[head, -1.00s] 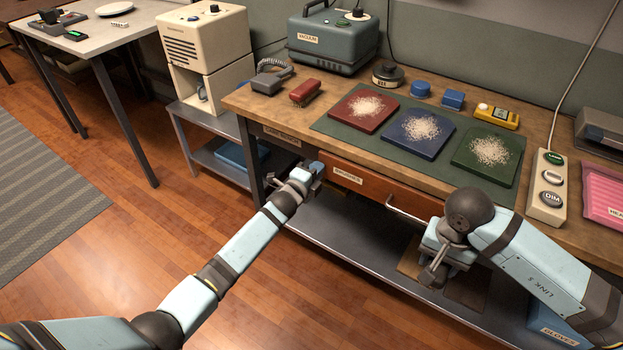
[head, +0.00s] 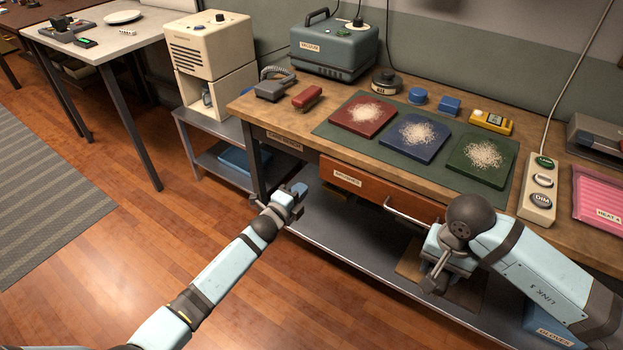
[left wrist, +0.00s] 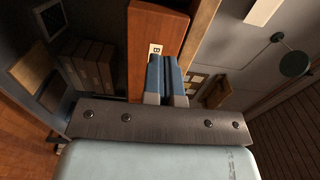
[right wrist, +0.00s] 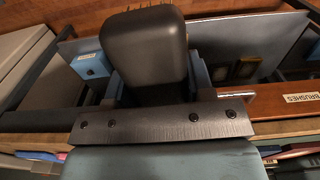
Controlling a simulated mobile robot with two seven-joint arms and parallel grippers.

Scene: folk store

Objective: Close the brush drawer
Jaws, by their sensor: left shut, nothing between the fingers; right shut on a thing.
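The brush drawer has an orange-brown front (head: 372,187) under the bench's front edge, with a pale label and a silver bar handle. The label reads BRUSHES in the right wrist view (right wrist: 300,98). How far the drawer stands out is hard to tell. My left gripper (head: 298,190) is shut and empty, just in front of and below the drawer's left end. In the left wrist view its blue fingers (left wrist: 166,72) point at the drawer front beside the label. My right gripper (head: 436,275) is low, below the handle's right end, shut on a dark rounded block (right wrist: 145,48).
A grey lower shelf (head: 335,250) runs under the drawer.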

